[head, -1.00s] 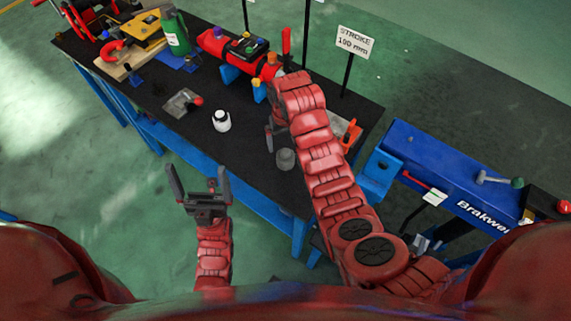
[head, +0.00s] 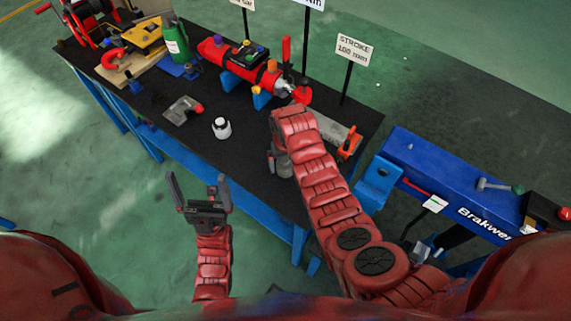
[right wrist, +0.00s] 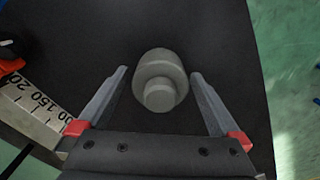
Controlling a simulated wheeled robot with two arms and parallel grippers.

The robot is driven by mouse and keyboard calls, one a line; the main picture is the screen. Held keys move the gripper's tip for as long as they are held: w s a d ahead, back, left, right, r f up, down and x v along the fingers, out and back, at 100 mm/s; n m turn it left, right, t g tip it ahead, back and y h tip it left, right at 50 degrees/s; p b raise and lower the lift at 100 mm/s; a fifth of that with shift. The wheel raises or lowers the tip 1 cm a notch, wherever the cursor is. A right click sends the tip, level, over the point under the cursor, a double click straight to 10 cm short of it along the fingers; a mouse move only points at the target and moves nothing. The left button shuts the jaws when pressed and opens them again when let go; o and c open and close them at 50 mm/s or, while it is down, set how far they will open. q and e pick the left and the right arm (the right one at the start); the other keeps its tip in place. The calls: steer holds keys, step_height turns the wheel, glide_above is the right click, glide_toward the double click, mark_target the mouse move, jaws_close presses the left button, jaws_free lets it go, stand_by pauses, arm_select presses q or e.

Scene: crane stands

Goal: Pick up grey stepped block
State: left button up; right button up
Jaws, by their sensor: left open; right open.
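The grey stepped block (head: 284,165) stands on the black table top (head: 225,165) near its front edge, partly covered by my right arm in the head view. In the right wrist view the block (right wrist: 160,80) is a round grey piece with a narrower step on it. My right gripper (right wrist: 160,85) is open, with one finger on each side of the block and a visible gap to both. In the head view this gripper (head: 275,160) is mostly hidden by its own wrist. My left gripper (head: 197,185) is open and empty, in front of the table edge.
A red cylinder assembly (head: 240,66) lies behind. A steel ruler (right wrist: 35,115) lies left in the wrist view. A blue Brakwell bench (head: 440,175) stands right.

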steer(key=c, duration=1.3)
steer(key=shift+r, duration=0.1)
